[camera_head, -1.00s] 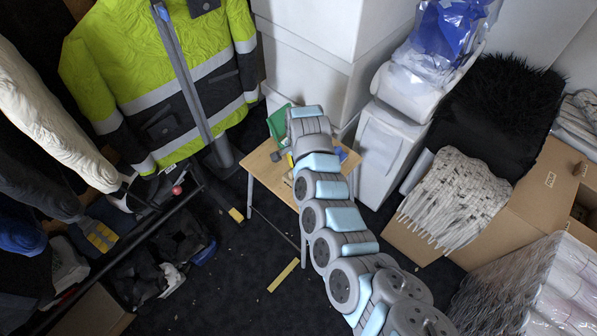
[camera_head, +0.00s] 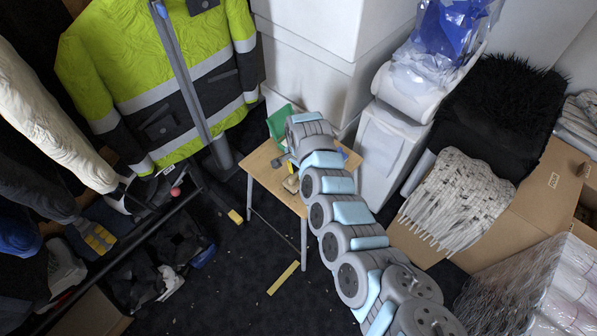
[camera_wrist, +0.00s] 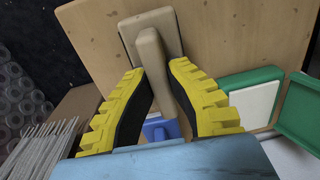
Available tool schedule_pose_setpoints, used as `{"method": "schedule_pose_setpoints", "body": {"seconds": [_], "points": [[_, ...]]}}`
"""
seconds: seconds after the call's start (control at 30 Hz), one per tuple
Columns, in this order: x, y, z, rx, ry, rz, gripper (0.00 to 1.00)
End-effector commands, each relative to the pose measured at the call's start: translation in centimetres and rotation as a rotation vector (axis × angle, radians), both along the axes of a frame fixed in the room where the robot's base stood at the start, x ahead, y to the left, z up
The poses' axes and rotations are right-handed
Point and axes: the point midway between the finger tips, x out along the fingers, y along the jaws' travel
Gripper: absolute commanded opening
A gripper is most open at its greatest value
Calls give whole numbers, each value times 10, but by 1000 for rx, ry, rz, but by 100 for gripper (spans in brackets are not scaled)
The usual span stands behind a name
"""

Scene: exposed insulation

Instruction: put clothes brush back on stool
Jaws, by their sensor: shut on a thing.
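The clothes brush (camera_wrist: 151,48) has a smooth beige handle and a wider pale head. In the wrist view its head is against the wooden top of the stool (camera_wrist: 225,35); I cannot tell whether its full weight rests there. My gripper (camera_wrist: 160,76), with yellow-and-black fingers, is shut on the brush handle. In the head view the stool (camera_head: 262,167) stands at the centre, and the brush (camera_head: 291,184) shows as a small beige shape on or just above its top. My arm hides much of the stool's right side and the gripper there.
A green case with a white inside (camera_wrist: 252,98) and a blue object (camera_wrist: 160,129) are near the stool edge. White boxes (camera_head: 310,60) stand behind, a yellow jacket (camera_head: 165,75) hangs at left, and a cardboard box (camera_head: 530,200) is at right. Bare stool top shows left of my arm.

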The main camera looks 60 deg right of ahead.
Motion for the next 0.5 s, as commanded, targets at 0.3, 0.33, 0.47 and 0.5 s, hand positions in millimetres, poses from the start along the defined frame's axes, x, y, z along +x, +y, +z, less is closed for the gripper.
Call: {"method": "schedule_pose_setpoints", "body": {"seconds": [0.3, 0.33, 0.47, 0.5], "points": [[0, 0, -6, 0, 0, 1, 34], [0, 0, -6, 0, 0, 1, 34], [0, 0, -6, 0, 0, 1, 34], [0, 0, -6, 0, 0, 1, 34]]}}
